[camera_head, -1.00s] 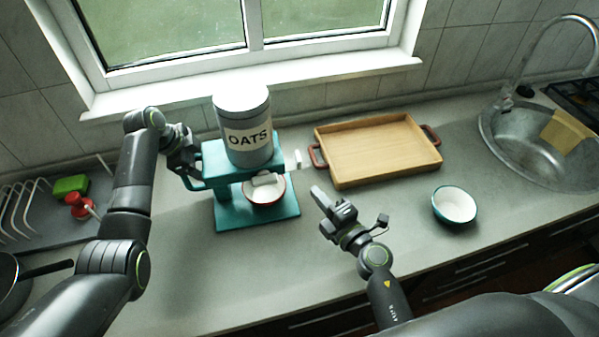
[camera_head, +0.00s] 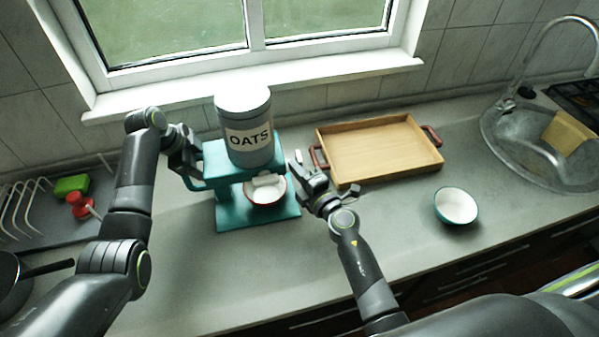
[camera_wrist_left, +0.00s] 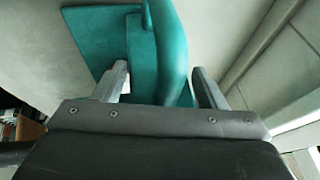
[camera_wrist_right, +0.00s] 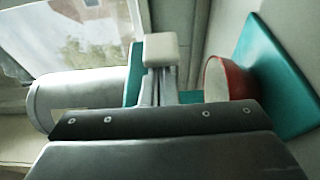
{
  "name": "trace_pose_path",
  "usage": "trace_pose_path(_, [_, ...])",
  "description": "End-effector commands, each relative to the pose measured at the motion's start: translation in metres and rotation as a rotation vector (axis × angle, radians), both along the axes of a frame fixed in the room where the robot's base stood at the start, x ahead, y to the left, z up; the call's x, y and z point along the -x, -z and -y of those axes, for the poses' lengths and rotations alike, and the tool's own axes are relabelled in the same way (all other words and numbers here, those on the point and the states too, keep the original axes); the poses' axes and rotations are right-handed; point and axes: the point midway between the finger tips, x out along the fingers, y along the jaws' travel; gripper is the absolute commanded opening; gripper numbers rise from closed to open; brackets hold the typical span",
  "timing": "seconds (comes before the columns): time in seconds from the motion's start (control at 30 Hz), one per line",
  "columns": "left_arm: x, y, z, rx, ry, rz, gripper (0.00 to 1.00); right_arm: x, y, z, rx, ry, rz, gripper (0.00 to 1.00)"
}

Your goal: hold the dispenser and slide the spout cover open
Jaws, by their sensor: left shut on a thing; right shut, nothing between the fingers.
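The dispenser is a grey OATS canister (camera_head: 245,140) on a teal stand (camera_head: 222,212). My left gripper (camera_head: 192,172) is shut on the stand's teal side handle (camera_wrist_left: 175,50), with one finger on each side of it in the left wrist view. My right gripper (camera_head: 300,168) is shut and empty at the dispenser's right side. In the right wrist view, its fingertips (camera_wrist_right: 158,85) are close to the spout cover's white tab (camera_wrist_right: 160,49); I cannot tell whether they touch. A white spout (camera_head: 264,180) shows above a red-rimmed bowl (camera_head: 268,196) on the base.
A wooden tray (camera_head: 338,178) with red handles lies right of the dispenser, close to my right gripper. A teal-rimmed bowl (camera_head: 456,206) and the sink (camera_head: 505,160) are farther right. A dish rack (camera_head: 25,205) stands at the left.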

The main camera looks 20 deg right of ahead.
Motion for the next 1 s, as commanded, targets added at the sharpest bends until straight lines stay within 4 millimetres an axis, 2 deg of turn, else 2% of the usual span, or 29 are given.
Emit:
trace_pose_path(0.2, [0.000,0.001,0.000,-0.003,0.002,-0.001,0.45,0.000,0.000,0.003,0.001,0.000,-0.001,0.00])
trace_pose_path(0.5, [0.000,0.001,-0.001,-0.003,0.002,-0.001,0.45,0.002,0.001,0.039,0.002,0.000,0.000,0.00])
trace_pose_path(0.87, [0.000,0.001,0.000,-0.002,0.002,0.000,0.45,0.002,0.000,0.040,0.000,0.000,0.000,0.00])
trace_pose_path(1.0, [0.000,0.001,0.000,-0.001,0.002,0.000,0.45,0.008,0.001,0.042,0.000,0.001,-0.001,0.00])
